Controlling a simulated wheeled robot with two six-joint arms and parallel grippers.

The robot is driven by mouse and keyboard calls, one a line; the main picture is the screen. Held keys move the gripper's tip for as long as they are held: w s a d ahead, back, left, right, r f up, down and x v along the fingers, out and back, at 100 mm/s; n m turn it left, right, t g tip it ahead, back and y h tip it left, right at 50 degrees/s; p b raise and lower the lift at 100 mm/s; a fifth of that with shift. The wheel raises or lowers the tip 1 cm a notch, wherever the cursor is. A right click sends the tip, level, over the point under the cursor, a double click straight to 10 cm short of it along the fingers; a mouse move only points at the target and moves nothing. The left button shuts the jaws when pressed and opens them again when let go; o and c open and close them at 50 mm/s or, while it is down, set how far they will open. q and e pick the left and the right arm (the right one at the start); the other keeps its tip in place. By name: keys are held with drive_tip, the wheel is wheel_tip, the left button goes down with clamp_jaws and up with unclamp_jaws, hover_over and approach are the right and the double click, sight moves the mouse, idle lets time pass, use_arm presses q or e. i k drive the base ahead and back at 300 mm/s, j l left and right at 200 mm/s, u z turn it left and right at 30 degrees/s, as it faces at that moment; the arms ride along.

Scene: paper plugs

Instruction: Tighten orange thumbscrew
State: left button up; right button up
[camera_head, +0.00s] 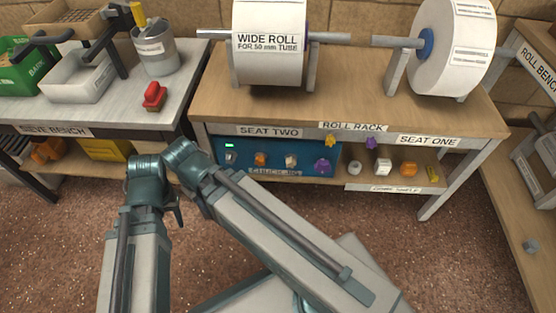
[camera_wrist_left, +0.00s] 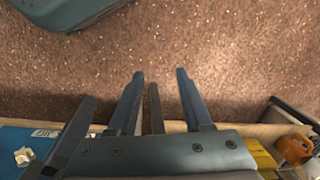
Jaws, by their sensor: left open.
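A small orange knob (camera_head: 260,159), which looks like the orange thumbscrew, is on the blue panel (camera_head: 240,152) under the roll rack. My left gripper is mostly hidden by its arm in the head view; a small dark part (camera_head: 178,212) shows beside the arm. In the left wrist view my left gripper (camera_wrist_left: 158,75) has its fingers apart with nothing between them, over the brown floor. The blue panel is at that view's lower left, with a pale knob (camera_wrist_left: 25,157) on it. The orange knob cannot be made out there. My right gripper is not in view.
A purple knob (camera_head: 323,166) and a pale knob (camera_head: 290,160) sit beside the orange one. A shelf to the right holds several small items, including an orange one (camera_head: 408,168). The sieve bench (camera_head: 185,80) stands left. An orange object (camera_wrist_left: 295,148) is lower right in the wrist view.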

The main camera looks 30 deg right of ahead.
sight(261, 158)
drive_tip(key=k+l, duration=0.2)
drive_tip(key=l, duration=0.2)
drive_tip(key=k+l, duration=0.2)
drive_tip(key=l, duration=0.2)
drive_tip(key=k+l, duration=0.2)
drive_tip(key=l, duration=0.2)
drive_tip(key=k+l, duration=0.2)
drive_tip(key=l, duration=0.2)
drive_tip(key=u, duration=0.05)
